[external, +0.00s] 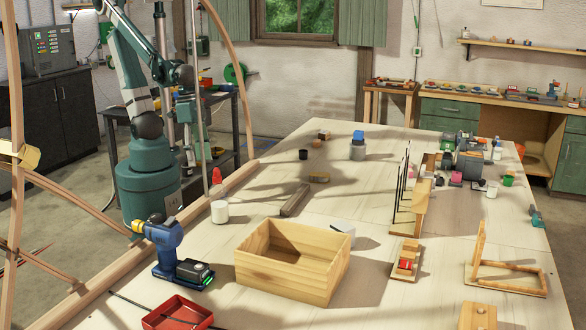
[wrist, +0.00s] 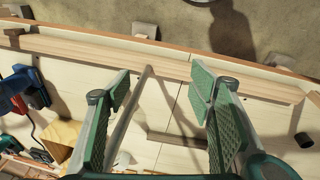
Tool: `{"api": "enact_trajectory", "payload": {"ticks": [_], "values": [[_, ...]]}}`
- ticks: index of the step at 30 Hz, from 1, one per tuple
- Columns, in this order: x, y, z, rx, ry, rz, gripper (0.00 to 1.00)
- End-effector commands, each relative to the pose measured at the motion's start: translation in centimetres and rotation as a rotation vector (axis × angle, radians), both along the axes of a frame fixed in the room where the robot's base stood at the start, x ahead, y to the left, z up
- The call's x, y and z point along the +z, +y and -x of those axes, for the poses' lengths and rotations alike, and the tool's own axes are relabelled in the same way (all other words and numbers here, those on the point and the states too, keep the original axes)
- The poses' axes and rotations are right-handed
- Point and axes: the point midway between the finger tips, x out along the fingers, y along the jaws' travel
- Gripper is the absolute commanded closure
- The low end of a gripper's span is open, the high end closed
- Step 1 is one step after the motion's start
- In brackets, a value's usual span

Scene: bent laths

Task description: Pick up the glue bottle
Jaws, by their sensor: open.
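A white bottle with a red pointed cap (external: 220,211), which looks like the glue bottle, stands upright near the table's left edge in the external view. It is behind the blue drill and left of a dark wooden strip. In the wrist view I cannot make it out; my left finger may hide it. My gripper (wrist: 162,88) is open, with green padded fingers wide apart, above the table's edge area. Nothing is held between the fingers.
The blue drill (external: 172,250) and an open wooden box (external: 292,285) stand near the bottle. The dark wooden strip (external: 296,200) lies to its right. A grey jar with a blue lid (external: 358,147) stands farther back. A thin grey rod (wrist: 128,115) crosses the wrist view.

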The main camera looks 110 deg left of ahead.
Motion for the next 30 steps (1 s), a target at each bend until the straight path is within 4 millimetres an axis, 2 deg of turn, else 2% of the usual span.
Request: {"api": "enact_trajectory", "payload": {"ticks": [6, 10, 21, 27, 30], "values": [[-0.5, -4.5, 1.2, -0.061, 0.046, 0.028, 0.47], [-0.6, -7.1, 1.1, -0.101, 0.061, 0.043, 0.47], [-0.7, -12.5, -1.6, -0.194, 0.017, 0.054, 0.47], [-1.0, -14.4, -3.6, -0.225, -0.025, 0.045, 0.47], [-1.3, -14.7, -4.8, -0.231, -0.053, 0.031, 0.47]]}}
